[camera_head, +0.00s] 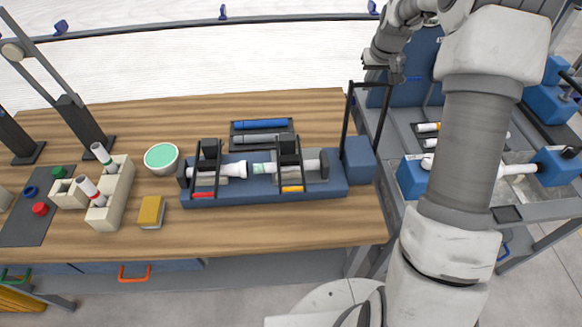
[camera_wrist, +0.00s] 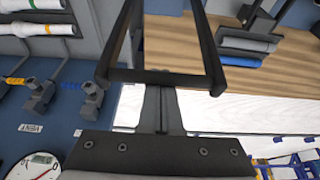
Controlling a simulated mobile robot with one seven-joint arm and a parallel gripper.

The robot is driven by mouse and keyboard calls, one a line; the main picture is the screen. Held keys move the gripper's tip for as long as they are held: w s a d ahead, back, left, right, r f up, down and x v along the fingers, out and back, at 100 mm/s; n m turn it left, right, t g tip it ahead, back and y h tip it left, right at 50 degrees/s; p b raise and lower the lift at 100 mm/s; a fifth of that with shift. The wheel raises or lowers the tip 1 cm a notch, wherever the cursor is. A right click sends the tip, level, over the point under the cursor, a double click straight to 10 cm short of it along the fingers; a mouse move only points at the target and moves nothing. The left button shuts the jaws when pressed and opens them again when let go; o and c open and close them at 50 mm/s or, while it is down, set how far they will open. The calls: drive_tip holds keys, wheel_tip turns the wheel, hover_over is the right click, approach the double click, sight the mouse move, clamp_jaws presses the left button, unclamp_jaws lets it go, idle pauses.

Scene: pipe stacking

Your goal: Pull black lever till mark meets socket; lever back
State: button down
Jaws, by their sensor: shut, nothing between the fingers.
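The black lever (camera_head: 348,112) is a U-shaped frame standing upright at the right end of the blue pipe machine (camera_head: 225,193). My gripper (camera_head: 384,68) is just beyond the lever's top bar. In the wrist view the shut fingers (camera_wrist: 160,90) reach toward the lever's crossbar (camera_wrist: 190,76), with nothing held; I cannot tell if they touch it. The white socket (camera_head: 235,169) lies in the left clamp. The other pipe (camera_head: 310,166) lies in the right clamp, its greenish-grey end (camera_head: 262,169) against or near the socket. The mark is too small to make out.
A tray with blue and grey pipes (camera_head: 262,130) lies behind the machine. A second bench (camera_head: 480,222) stands right. The front table strip is clear.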

drive_tip(key=shift+s+r+b, duration=0.1)
drive_tip(key=shift+s+b, duration=0.4)
drive_tip(key=shift+s, duration=1.05)
drive_tip(key=shift+s, duration=0.1)
drive_tip(key=shift+s+b, duration=1)
drive_tip(key=shift+s, duration=1.15)
drive_tip(key=shift+s+f, duration=0.1)
drive_tip(key=shift+f, duration=0.1)
